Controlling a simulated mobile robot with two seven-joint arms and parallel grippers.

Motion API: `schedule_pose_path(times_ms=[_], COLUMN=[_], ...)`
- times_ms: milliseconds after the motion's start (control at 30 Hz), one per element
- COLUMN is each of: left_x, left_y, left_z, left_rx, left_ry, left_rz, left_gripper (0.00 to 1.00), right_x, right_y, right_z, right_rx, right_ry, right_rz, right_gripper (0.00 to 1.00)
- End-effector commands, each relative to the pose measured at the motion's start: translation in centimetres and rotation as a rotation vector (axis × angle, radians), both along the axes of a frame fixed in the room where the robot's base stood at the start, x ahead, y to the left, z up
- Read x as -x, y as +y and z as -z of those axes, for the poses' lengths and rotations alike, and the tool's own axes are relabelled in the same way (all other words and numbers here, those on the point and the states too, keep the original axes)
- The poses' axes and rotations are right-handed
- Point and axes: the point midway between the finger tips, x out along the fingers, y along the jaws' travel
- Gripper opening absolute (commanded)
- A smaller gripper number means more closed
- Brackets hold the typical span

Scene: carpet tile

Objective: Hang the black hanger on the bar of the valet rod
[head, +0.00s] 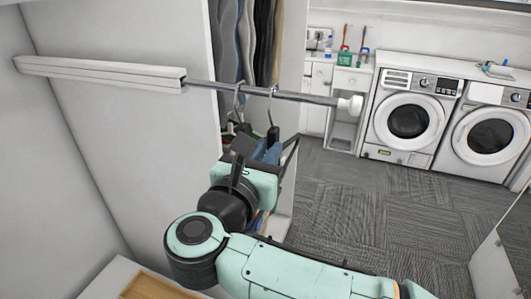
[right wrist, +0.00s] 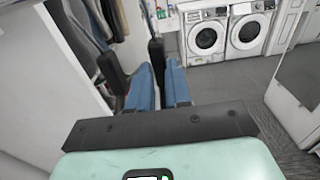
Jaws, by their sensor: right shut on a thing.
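The valet rod has a white housing (head: 100,72) on the left and a grey bar (head: 310,98) reaching right to a white end knob. My right gripper (head: 267,150) is below the bar, its blue fingers shut on the black hanger (head: 273,134). The hanger's metal hook rises to the bar and overlaps it; I cannot tell whether it rests there. In the right wrist view the hanger (right wrist: 157,55) stands between the fingertips (right wrist: 160,85). The hanger's lower part is partly hidden by my gripper. My left gripper is not in view.
A second hook (head: 238,100) meets the bar just left of the held hanger. Dark and grey clothes (head: 245,40) hang behind the bar. Two washing machines (head: 408,120) stand at the back right. The carpet (head: 370,200) between is clear.

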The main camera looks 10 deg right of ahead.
Motion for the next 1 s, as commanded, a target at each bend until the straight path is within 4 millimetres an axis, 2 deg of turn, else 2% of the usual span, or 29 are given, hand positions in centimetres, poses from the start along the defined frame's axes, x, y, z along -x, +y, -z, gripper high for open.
schedule_pose_path(times_ms=[167, 200, 267, 667, 767, 1000], left_x=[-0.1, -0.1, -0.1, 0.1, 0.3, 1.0], left_y=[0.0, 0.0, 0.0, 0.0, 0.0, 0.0], left_z=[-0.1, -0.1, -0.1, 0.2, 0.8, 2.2], left_rx=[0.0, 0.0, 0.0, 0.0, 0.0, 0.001], left_ry=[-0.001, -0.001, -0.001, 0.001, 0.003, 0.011], left_rz=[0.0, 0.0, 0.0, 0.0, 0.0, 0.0], left_gripper=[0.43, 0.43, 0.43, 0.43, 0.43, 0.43], right_x=[0.0, 0.0, 0.0, 0.7, 1.9, 6.4], right_y=[0.0, 0.0, 0.0, 0.5, 1.4, 4.5], right_z=[-0.1, -0.1, -0.1, 0.0, 0.1, 0.0], right_rx=[0.0, 0.0, 0.0, 0.0, -0.001, 0.0], right_ry=[-0.001, -0.001, -0.001, -0.001, -0.001, 0.0], right_rz=[0.0, 0.0, 0.0, -0.002, -0.004, -0.006], right_gripper=[0.0, 0.31, 0.48, 0.48, 0.48, 0.48])
